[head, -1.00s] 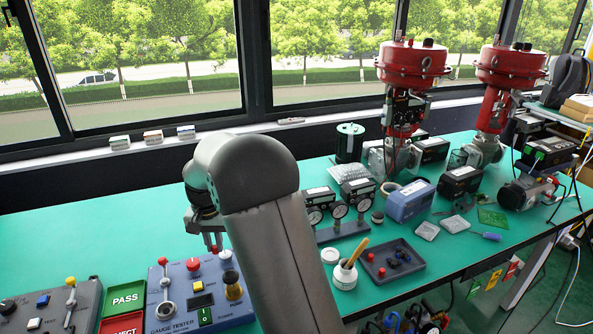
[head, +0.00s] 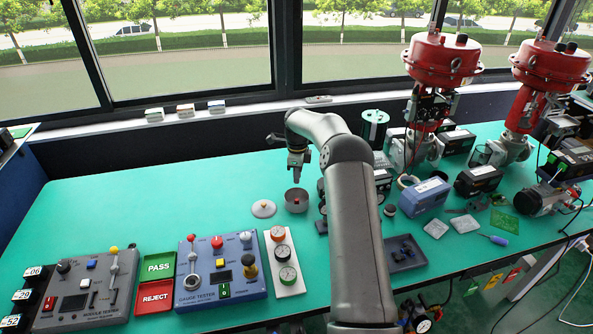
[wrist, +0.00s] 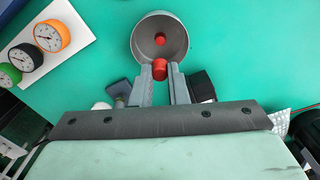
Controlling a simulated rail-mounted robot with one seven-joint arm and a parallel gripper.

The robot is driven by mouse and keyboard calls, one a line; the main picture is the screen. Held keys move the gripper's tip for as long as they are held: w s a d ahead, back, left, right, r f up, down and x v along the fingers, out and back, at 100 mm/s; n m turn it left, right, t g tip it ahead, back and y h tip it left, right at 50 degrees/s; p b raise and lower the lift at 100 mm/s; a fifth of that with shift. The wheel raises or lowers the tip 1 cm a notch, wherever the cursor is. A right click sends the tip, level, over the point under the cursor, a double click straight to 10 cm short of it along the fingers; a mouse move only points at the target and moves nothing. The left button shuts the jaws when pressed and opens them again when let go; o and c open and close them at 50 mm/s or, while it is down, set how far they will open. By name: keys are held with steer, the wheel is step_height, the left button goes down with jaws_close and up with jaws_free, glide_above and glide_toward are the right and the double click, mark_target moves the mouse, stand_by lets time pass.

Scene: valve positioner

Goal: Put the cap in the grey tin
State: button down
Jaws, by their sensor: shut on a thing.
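My gripper (wrist: 161,78) is shut on a small red cap (wrist: 157,71), which shows between its fingertips in the wrist view. The grey tin (wrist: 143,50) is round and open at the top, just beyond the fingertips in that view. A small red piece (wrist: 159,38) lies inside the tin. In the head view my gripper (head: 296,178) points down above the grey tin (head: 297,207), and the held cap is too small to make out there.
A round pale lid (head: 263,209) with a red knob lies left of the tin. A white board with three gauges (head: 284,256) lies in front. The gauge tester (head: 200,287) stands front left. The green bench is clear behind the lid.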

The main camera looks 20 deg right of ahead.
steer(key=shift+f+b, duration=1.05)
steer(key=shift+f, duration=2.8)
steer(key=c, duration=1.3)
jaws_free()
steer(key=shift+c, duration=0.2)
steer(key=shift+r, duration=0.1)
step_height(320, 180, up, 7)
steer(key=shift+f+p, duration=0.1)
steer(key=shift+p, duration=1.05)
